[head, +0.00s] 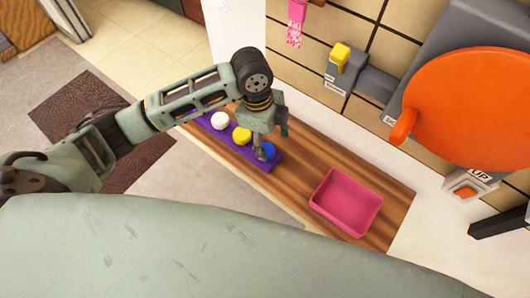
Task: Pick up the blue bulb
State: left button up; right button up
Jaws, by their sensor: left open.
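The blue bulb (268,150) sits at the right end of a purple holder (222,137) on a wooden shelf. My left gripper (261,154) is open, pointing down right at the blue bulb, and it partly covers the bulb. I cannot tell whether the fingers touch it. A yellow bulb (241,135) and a white bulb (220,120) sit in the same holder, to the left of the blue one. My right gripper is not in view.
An empty pink tray (346,203) stands on the wooden shelf (297,190) to the right. An orange disc (470,105) with a handle and a yellow-topped grey switch box (341,62) are on the wall side. Bare wood lies between holder and tray.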

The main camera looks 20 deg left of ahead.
pick_arm(q)
jog(key=shift+w+a+r+m, duration=0.15)
jog(key=shift+w+a, duration=0.2)
jog(key=shift+a, duration=0.1)
jog(key=shift+w+a+r+m, duration=0.15)
jog(key=shift+w+a, duration=0.15)
jog(key=shift+a, duration=0.15)
jog(key=f+p, duration=0.1)
jog(key=f, duration=0.2)
jog(key=f+p, duration=0.1)
jog(key=f, duration=0.2)
jog(key=shift+s+f, duration=0.2)
jog(key=shift+f, duration=0.6)
jog(key=c, duration=1.2)
